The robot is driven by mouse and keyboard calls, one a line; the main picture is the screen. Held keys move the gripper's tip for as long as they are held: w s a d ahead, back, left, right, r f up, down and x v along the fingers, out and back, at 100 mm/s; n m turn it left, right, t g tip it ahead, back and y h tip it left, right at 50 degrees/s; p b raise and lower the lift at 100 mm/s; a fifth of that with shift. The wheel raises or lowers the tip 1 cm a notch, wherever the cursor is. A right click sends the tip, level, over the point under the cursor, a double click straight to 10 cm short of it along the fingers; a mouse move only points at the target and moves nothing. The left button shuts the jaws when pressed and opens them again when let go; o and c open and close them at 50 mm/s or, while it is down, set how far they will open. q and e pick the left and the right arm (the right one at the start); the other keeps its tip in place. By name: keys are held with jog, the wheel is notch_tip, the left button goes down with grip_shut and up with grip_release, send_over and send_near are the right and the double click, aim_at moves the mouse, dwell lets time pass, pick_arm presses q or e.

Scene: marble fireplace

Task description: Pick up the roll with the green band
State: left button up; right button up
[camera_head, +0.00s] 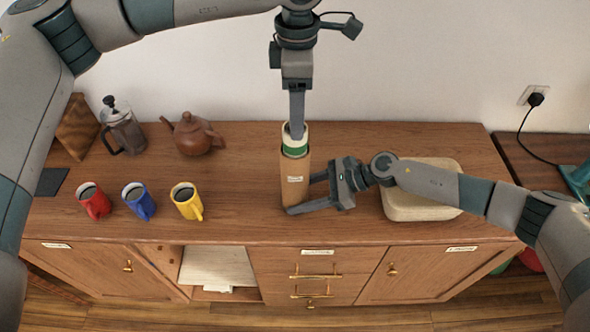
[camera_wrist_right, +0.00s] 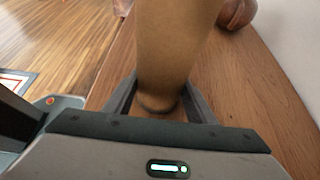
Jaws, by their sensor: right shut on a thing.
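The roll with the green band (camera_head: 295,147) shows at the top of an upright brown tube (camera_head: 296,170). Its pale rim and green band stick out above the tube, and its lower part is hidden inside. My left gripper (camera_head: 297,132) points straight down at the roll's top, its fingers seen edge-on at the rim. I cannot tell whether they grip it. My right gripper (camera_head: 304,194) is shut on the lower part of the tube, coming from the right. In the right wrist view the tube (camera_wrist_right: 175,45) stands between its two fingers.
Red (camera_head: 94,201), blue (camera_head: 139,202) and yellow (camera_head: 187,202) mugs stand in a row at left. A French press (camera_head: 124,128) and a brown teapot (camera_head: 193,135) stand behind them. A cream rounded box (camera_head: 410,207) sits under my right forearm. The wall closes off the back.

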pick_arm(q)
jog(key=f, duration=0.5)
jog(key=shift+s+a+f, duration=0.1)
jog(key=shift+s+a, duration=0.05)
jog(key=shift+s, duration=0.25)
jog(key=shift+c, duration=0.5)
grip_shut()
notch_tip(320, 180, up, 28)
dwell(0.6)
dwell(0.3)
